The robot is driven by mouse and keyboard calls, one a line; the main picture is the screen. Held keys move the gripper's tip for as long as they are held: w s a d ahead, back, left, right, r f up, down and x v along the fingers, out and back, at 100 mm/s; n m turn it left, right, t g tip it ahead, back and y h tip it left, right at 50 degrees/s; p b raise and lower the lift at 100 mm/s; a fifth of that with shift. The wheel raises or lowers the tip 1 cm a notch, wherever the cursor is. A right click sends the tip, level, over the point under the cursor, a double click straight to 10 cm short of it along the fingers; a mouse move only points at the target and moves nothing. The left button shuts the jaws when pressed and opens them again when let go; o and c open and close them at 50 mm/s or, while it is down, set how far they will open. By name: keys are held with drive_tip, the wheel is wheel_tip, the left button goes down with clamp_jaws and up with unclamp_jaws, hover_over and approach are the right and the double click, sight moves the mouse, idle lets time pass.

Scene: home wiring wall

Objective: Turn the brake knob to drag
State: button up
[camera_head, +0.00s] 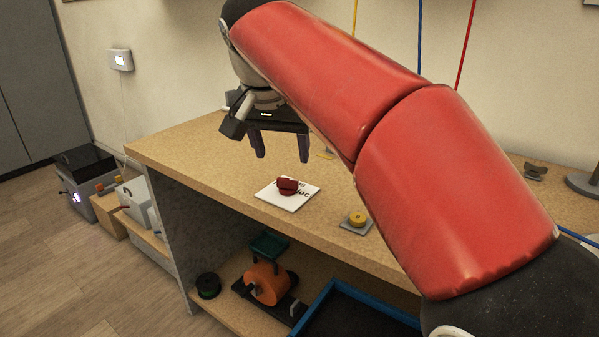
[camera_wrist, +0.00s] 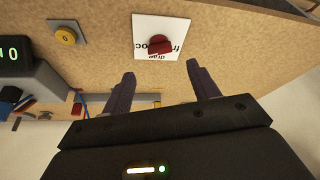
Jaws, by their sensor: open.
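The brake knob (camera_head: 287,185) is a dark red knob on a white label plate (camera_head: 296,203) that lies on the wooden bench top. The plate has printed words, partly covered by the knob; "drag" seems to be one of them in the wrist view. The knob (camera_wrist: 160,45) also shows there at the top middle, beyond the fingertips. My gripper (camera_head: 279,157) is open and empty, fingers pointing down, above the bench and behind the knob in the head view. In the wrist view my gripper (camera_wrist: 163,74) has its fingers spread wide, one on each side of the knob's line, not touching it.
A yellow knob (camera_head: 358,218) on a grey plate sits right of the brake knob. A device with a green display (camera_wrist: 14,55) is at the wrist view's left. Bench space around the label is clear.

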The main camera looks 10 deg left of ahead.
sight(287, 179)
drive_tip(key=b+x, duration=0.1)
drive_tip(key=x, duration=0.6)
drive_tip(key=shift+w+f+b, duration=0.15)
drive_tip(key=shift+f+b, duration=0.1)
drive_tip(key=shift+b, duration=0.1)
drive_tip(key=c, duration=1)
